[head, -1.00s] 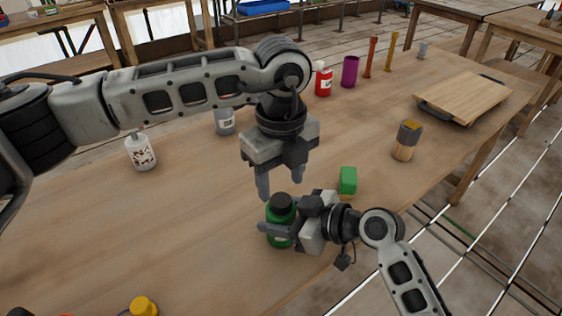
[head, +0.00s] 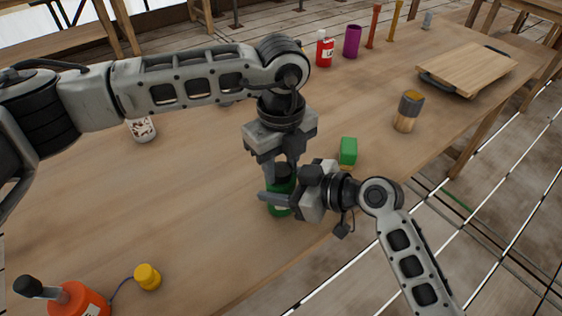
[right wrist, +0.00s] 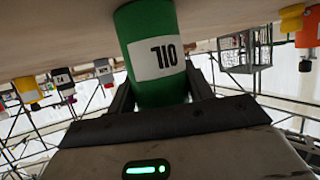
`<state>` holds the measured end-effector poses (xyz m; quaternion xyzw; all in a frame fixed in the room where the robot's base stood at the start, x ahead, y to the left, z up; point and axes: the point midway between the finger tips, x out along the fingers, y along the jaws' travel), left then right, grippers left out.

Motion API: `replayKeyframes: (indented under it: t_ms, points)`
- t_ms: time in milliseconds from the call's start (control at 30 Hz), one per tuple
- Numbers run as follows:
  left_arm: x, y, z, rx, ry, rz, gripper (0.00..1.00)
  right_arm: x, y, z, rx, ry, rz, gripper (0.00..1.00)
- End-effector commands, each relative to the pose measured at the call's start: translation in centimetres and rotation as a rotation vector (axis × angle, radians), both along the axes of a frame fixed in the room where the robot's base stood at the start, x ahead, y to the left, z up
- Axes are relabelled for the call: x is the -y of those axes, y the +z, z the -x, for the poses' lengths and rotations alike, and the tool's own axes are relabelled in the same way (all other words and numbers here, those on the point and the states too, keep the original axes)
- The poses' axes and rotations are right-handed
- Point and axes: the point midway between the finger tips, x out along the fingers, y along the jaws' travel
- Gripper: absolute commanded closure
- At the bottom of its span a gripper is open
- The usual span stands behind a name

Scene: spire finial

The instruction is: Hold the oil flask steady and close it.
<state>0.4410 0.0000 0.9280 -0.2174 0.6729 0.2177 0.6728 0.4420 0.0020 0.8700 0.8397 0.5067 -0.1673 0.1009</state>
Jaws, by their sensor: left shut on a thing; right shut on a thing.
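The oil flask (head: 279,208) is green with a black top (head: 283,172) and stands upright near the table's front edge. Its body and white label reading "OIL" show upside down in the right wrist view (right wrist: 152,50). My left gripper (head: 282,168) points straight down from above and is shut on the black top, partly hiding it. My right gripper (head: 283,196) comes in from the right and is shut on the flask's body; in the right wrist view its fingers lie on both sides of the flask. Whether the top is fully seated cannot be told.
A green block (head: 348,150) lies just right of the flask. An orange bottle (head: 78,301) and a yellow cap on a cord (head: 147,277) are at the front left. A brush-like tool (head: 408,110) and a wooden board (head: 468,68) are at the right.

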Motion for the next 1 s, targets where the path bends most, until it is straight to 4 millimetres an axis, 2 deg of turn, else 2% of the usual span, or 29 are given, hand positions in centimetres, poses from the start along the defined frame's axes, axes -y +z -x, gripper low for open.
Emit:
replayKeyframes:
  t_ms: [267,533,567,633,1000]
  points:
    - [0.01,0.03,-0.01,0.001,-0.274,0.000,0.93,0.01,-0.03,0.00,0.000,0.000,0.001,1.00]
    - [0.01,0.03,-0.01,0.000,-0.297,0.001,0.93,0.01,-0.03,0.00,0.000,0.000,0.001,1.00]
    - [0.01,0.03,-0.01,0.000,-0.297,0.001,0.63,0.01,-0.03,0.00,0.000,0.000,0.001,1.00]
    - [0.01,0.03,0.00,0.000,-0.296,0.001,0.44,0.01,-0.03,0.00,0.000,0.000,0.001,1.00]
    - [0.02,0.48,-0.04,0.002,-0.295,0.001,0.44,0.01,-0.02,-0.01,0.000,0.000,0.001,1.00]
